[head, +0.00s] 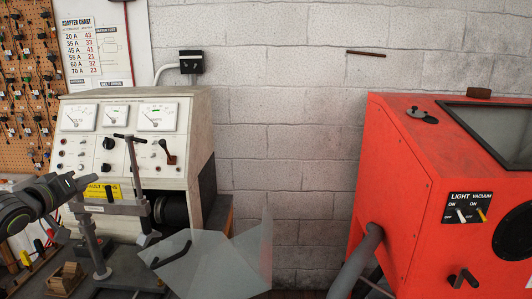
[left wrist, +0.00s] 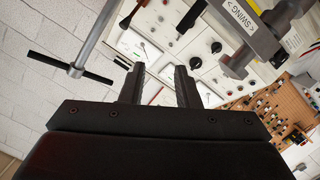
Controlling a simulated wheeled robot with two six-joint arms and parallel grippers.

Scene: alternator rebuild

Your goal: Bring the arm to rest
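My left gripper (left wrist: 160,72) is open in the left wrist view, with two dark fingers apart and nothing between them. In the head view my left arm reaches in from the left edge, in front of the test bench (head: 183,104); its fingers are hard to make out there. A grey clamp arm (head: 118,208) on a post stands close to my gripper in the head view. In the left wrist view its block marked SWING (left wrist: 245,25) is at the upper right, apart from my fingers. A T-handled screw (left wrist: 72,68) is at the left. My right gripper is not seen.
A red blast cabinet (head: 410,180) stands at the right with a grey hose (head: 357,262). A clear tilted panel (head: 225,265) is low in the middle. A pegboard (head: 25,95) hangs at the far left. Bare block wall (head: 290,130) lies between bench and cabinet.

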